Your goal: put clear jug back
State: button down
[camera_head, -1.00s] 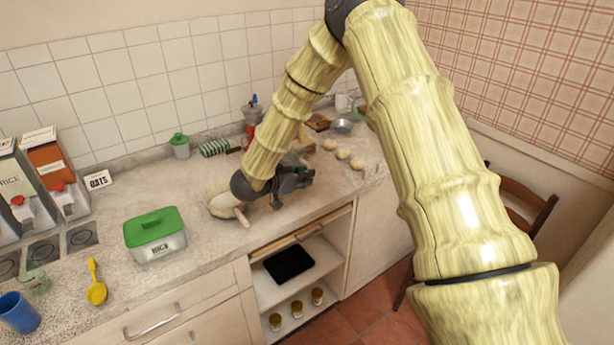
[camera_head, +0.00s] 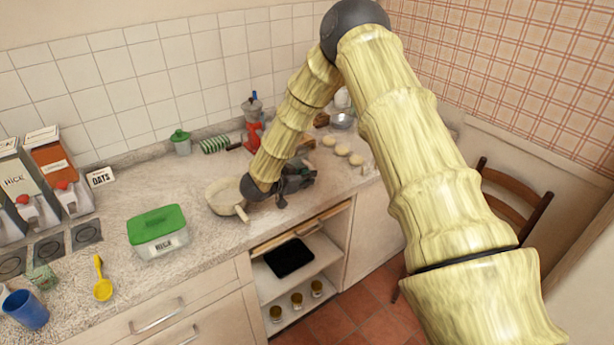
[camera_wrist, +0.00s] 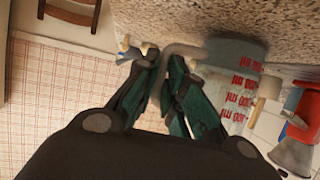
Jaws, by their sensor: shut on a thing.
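The clear jug (camera_wrist: 238,95) shows in the wrist view, see-through with red ml marks on its wall. Its pale handle (camera_wrist: 183,49) lies between the dark green fingers of my gripper (camera_wrist: 160,58), which are shut on it. In the head view my gripper (camera_head: 294,182) is over the counter, right of a cream pan-like bowl and in front of the red coffee maker. There the jug cannot be made out behind the arm and gripper.
On the counter (camera_head: 120,205) are the cream bowl (camera_head: 222,197), a green-lidded box (camera_head: 157,232), a red coffee maker (camera_head: 253,118), pale dough balls (camera_head: 342,150) and a metal bowl (camera_head: 342,120). An open shelf below holds a black tray (camera_head: 290,257). A wooden chair (camera_head: 515,190) stands right.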

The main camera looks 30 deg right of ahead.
jog(key=shift+f, duration=0.1)
jog(key=c, duration=1.5)
grip_release()
